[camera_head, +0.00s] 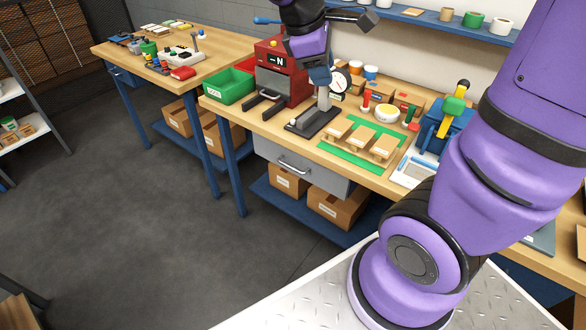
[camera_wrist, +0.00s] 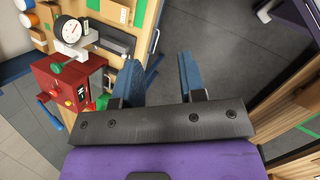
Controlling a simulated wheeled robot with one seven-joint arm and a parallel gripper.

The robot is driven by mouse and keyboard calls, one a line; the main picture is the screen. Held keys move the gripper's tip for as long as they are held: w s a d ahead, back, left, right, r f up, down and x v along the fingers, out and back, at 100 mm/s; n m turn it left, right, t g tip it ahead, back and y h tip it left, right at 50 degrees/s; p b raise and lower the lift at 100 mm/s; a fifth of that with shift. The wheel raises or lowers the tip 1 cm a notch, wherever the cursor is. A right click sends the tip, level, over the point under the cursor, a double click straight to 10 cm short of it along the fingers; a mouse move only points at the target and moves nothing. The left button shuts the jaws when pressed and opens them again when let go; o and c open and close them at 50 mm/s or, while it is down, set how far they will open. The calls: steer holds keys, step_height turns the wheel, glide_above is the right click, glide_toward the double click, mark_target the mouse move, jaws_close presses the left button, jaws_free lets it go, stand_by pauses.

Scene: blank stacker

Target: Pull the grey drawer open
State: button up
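The grey drawer (camera_head: 322,174) hangs under the front edge of the wooden workbench in the head view. Its light metal bar handle (camera_head: 293,167) is on the front, and the drawer looks shut. My gripper (camera_head: 320,76) is above the bench, beside the red machine and the dial gauge, well up and back from the drawer. In the wrist view my gripper (camera_wrist: 160,78) shows two blue fingers spread apart with nothing between them. I cannot clearly make out the drawer in the wrist view.
The red machine (camera_head: 288,63), green bin (camera_head: 229,86), dial gauge (camera_head: 340,81) and wooden pieces on a green mat (camera_head: 350,158) crowd the benchtop. Cardboard boxes (camera_head: 337,206) sit on a blue shelf below the drawer. The floor (camera_head: 130,210) before the bench is clear.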

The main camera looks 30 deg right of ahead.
mark_target(292, 167)
steer(key=w+f+n+h, duration=0.4)
steer(key=w+f+n, duration=0.35)
steer(key=f, duration=0.25)
steer(key=w+f+n+h, duration=0.4)
steer(key=w+f+n, duration=0.35)
steer(key=f, duration=0.35)
steer(key=w+a+f+n+t+h, duration=0.1)
steer(key=a+f+n+t, duration=0.15)
steer(key=f+n, duration=0.75)
steer(key=w+a+f+n+t+h, duration=0.1)
steer(key=f+n+t, duration=0.35)
steer(key=f, duration=1.05)
steer(key=shift+n+g, duration=0.6)
steer(key=shift+n, duration=0.05)
steer(key=x, duration=1)
steer(key=shift+r, duration=0.2)
jaws_close()
